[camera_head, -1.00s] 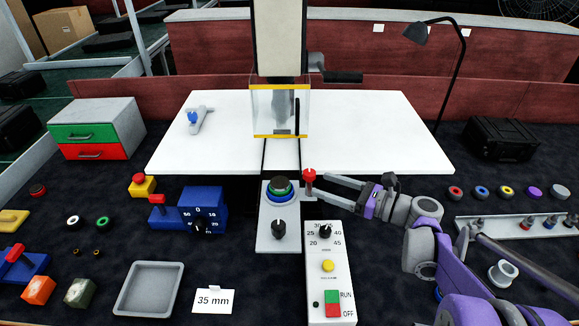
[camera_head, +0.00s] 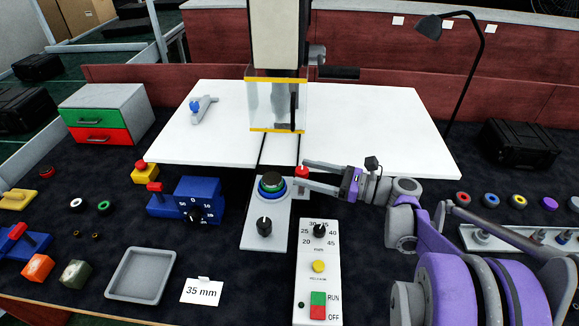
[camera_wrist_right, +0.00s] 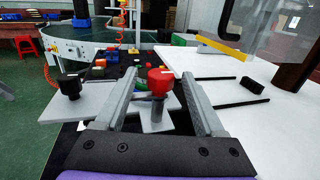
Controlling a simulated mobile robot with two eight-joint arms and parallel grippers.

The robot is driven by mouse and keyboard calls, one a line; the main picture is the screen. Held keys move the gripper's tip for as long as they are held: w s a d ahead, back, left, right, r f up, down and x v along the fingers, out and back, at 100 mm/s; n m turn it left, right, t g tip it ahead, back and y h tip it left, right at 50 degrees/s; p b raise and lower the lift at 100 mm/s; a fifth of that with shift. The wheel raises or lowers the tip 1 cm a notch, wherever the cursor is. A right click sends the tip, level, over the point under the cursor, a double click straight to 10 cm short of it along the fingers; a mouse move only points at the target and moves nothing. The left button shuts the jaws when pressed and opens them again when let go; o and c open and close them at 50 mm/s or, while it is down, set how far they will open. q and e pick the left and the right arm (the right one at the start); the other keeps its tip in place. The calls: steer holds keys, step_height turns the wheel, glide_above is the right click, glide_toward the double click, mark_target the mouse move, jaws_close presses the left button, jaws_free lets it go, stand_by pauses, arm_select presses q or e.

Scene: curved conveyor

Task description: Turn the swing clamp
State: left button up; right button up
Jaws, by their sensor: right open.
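The swing clamp is a small lever with a red knob (camera_head: 302,170), just right of a round stack with blue and green rings (camera_head: 271,186) on a light grey plate (camera_head: 256,222). My right gripper (camera_head: 308,174) comes in from the right with its fingers open, one on the far side and one on the near side of the knob. In the right wrist view the red knob (camera_wrist_right: 160,82) stands upright between the two fingers (camera_wrist_right: 162,100), with a gap visible on each side. The lever under it is partly hidden. My left gripper is not in view.
A white table (camera_head: 370,125) with a clear-guarded machine (camera_head: 277,104) lies behind. A control panel (camera_head: 318,290) stands in front, right of the plate's black knob (camera_head: 264,226). A blue dial box (camera_head: 205,200) is at left. A black lamp (camera_head: 465,85) rises behind my right arm.

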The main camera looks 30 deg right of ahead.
steer(key=x, duration=0.5)
steer(key=shift+w, duration=0.1)
jaws_close()
